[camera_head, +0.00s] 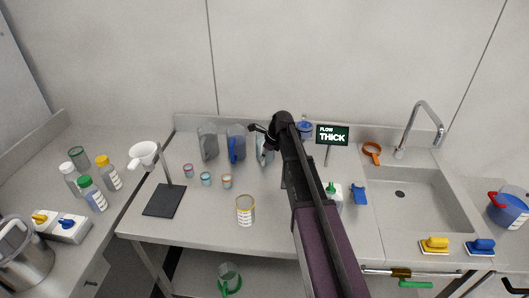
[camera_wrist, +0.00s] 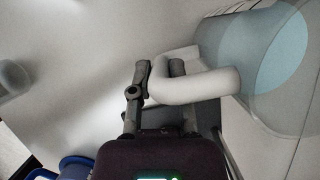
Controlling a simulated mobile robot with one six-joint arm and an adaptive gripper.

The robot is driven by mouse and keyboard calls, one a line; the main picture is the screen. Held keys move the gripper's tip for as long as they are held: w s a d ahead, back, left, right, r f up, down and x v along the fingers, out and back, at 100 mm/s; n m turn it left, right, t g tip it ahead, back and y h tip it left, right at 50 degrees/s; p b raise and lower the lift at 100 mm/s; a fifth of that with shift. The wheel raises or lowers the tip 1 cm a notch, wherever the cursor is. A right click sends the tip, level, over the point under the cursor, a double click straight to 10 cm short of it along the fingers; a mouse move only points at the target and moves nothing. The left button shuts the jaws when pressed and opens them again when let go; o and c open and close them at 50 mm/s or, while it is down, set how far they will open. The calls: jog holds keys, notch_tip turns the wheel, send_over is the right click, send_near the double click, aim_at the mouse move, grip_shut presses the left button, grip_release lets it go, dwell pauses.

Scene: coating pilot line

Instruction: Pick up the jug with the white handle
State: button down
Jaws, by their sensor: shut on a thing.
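The jug with the white handle (camera_wrist: 207,84) fills the upper right of the wrist view. Its clear body (camera_wrist: 232,40) shows something pale blue in it. My gripper (camera_wrist: 158,78) is shut on the white handle, whose end lies between the two dark fingers. In the head view the jug (camera_head: 264,152) stands at the back of the bench, partly hidden by my gripper (camera_head: 262,131) and arm. I cannot tell whether its base touches the bench.
A blue-handled jug (camera_head: 236,143) and a grey jug (camera_head: 208,142) stand close to its left. Small tins (camera_head: 206,179) and a larger tin (camera_head: 245,210) are in front. A "FLOW THICK" sign (camera_head: 333,135) and a sink (camera_head: 405,200) are to the right.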

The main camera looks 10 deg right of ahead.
jog(key=shift+r, duration=0.2)
dwell(0.3)
notch_tip(320, 180, up, 4)
jog(key=p, duration=0.4)
jog(key=shift+f, duration=0.25)
jog(key=s+a+r+p, duration=0.1)
jog(key=s, duration=1.5)
jog(key=shift+a, duration=0.15)
jog(key=shift+w, duration=0.1)
jog(key=shift+r, duration=0.15)
